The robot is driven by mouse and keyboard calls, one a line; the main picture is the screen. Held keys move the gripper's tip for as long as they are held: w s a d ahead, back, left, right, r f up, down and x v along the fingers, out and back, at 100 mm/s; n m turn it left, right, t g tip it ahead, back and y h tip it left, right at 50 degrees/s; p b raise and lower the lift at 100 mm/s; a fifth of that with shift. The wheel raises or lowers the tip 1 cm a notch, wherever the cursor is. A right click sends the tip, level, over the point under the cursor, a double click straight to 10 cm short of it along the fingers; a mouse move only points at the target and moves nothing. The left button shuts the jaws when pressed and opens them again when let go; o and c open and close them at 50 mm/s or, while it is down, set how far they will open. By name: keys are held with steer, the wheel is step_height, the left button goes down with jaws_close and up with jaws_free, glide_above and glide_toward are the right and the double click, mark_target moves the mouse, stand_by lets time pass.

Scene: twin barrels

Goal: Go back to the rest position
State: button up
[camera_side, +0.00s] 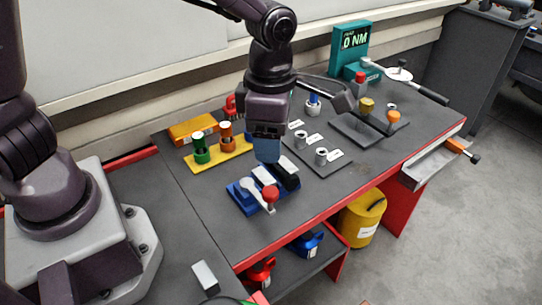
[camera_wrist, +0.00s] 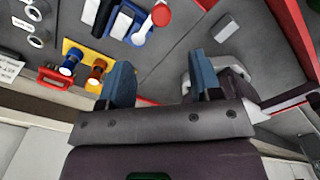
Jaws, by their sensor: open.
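My gripper (camera_side: 267,150) points down above the bench, behind the blue clamp fixture (camera_side: 240,197) in the side view. In the wrist view its two blue fingers (camera_wrist: 160,80) are spread apart with nothing between them. The fixture carries white and black parts and a lever with a red knob (camera_side: 270,194); it also shows at the top of the wrist view (camera_wrist: 143,33). A green barrel (camera_side: 200,149) and an orange barrel (camera_side: 227,134) stand upright in a yellow holder (camera_side: 231,152). A blue piece beside them is partly hidden by my gripper.
A teal torque meter (camera_side: 350,45) stands at the back right. Grey plates with metal posts (camera_side: 321,157) lie right of my gripper. A light grey block (camera_side: 205,277) lies at the front left. The bench front right of the fixture is clear. A wall runs behind.

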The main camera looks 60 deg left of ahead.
steer(key=shift+r, duration=0.55)
steer(key=s+a+r+m+t, duration=0.2)
steer(key=s+a+r+m, duration=0.3)
steer(key=m, duration=0.8)
steer(key=s+a+r+m+t, duration=0.3)
steer(key=s+a+r+m, duration=0.3)
steer(key=m, duration=0.8)
steer(key=shift+s+a+r+t, duration=0.3)
steer(key=shift+s+r, duration=0.15)
steer(key=shift+s, duration=0.45)
